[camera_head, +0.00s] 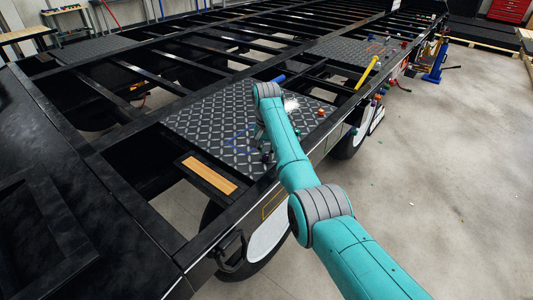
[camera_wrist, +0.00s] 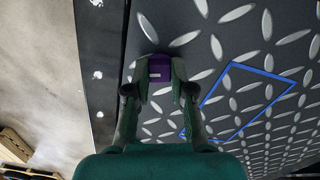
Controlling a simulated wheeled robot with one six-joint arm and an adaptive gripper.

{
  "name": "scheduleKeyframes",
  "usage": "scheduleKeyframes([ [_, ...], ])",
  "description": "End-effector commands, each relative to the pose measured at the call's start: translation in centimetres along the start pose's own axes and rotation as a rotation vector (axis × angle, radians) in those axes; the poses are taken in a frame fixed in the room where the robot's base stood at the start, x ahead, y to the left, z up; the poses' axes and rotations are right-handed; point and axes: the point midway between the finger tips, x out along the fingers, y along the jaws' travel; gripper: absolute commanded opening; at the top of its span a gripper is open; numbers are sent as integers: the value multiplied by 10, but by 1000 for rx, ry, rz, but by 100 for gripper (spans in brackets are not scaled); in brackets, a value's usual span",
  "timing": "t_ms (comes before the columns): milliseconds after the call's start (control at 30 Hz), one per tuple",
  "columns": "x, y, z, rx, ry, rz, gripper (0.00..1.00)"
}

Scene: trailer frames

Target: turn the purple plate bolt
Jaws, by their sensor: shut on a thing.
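The purple plate bolt (camera_wrist: 160,68) shows in the wrist view, at the edge of a dark diamond-tread plate (camera_wrist: 220,45). My gripper (camera_wrist: 160,80) has its two fingers on either side of the bolt and is shut on it. In the head view my teal arm reaches over the tread plate (camera_head: 200,117) on the trailer frame. There the arm hides the bolt, and my gripper (camera_head: 266,150) shows only in part behind it.
A blue outline (camera_wrist: 240,68) lies on the plate beside the bolt. A wooden strip (camera_head: 209,175) sits in the frame nearby. A yellow bar (camera_head: 366,72) and several small coloured parts lie farther along the frame. The concrete floor (camera_head: 440,150) at right is mostly clear.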

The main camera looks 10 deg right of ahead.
Motion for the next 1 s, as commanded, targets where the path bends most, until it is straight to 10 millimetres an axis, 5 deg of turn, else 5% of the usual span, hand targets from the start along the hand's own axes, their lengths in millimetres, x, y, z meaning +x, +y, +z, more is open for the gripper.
scheduleKeyframes([
  [500,0,0,0,399,1,-1,0],
  [1000,0,0,0,515,1,-1,0],
])
